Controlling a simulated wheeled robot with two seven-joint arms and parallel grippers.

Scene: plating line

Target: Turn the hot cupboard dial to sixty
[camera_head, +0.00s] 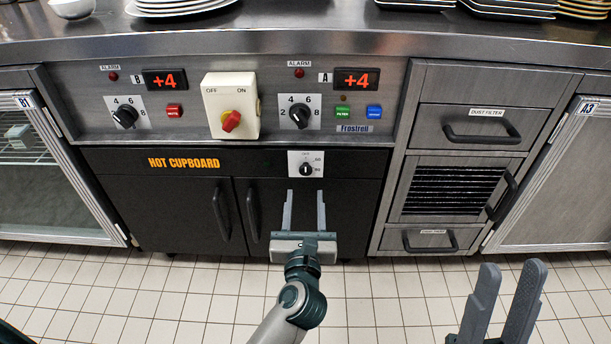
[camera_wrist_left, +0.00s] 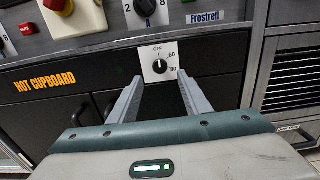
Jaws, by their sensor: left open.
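The hot cupboard dial (camera_head: 306,170) is a small black knob on a white plate marked OFF, 60 and 80, on the black strip right of the orange HOT CUPBOARD label (camera_head: 184,162). In the left wrist view the dial (camera_wrist_left: 160,66) shows its white pointer line upright, toward OFF. My left gripper (camera_head: 304,195) is open and empty just below and in front of the dial; in the wrist view its fingers spread either side below the dial, apart from it. My right gripper (camera_head: 507,275) is at the lower right with its two fingers apart, far from the dial.
Above are the control panel's larger dials (camera_head: 300,113), a red-and-yellow switch (camera_head: 231,121) and small coloured buttons (camera_head: 343,112). Cupboard door handles (camera_head: 252,215) stick out below. Drawers (camera_head: 470,127) stand to the right. Plates (camera_head: 180,6) rest on the counter. The tiled floor is clear.

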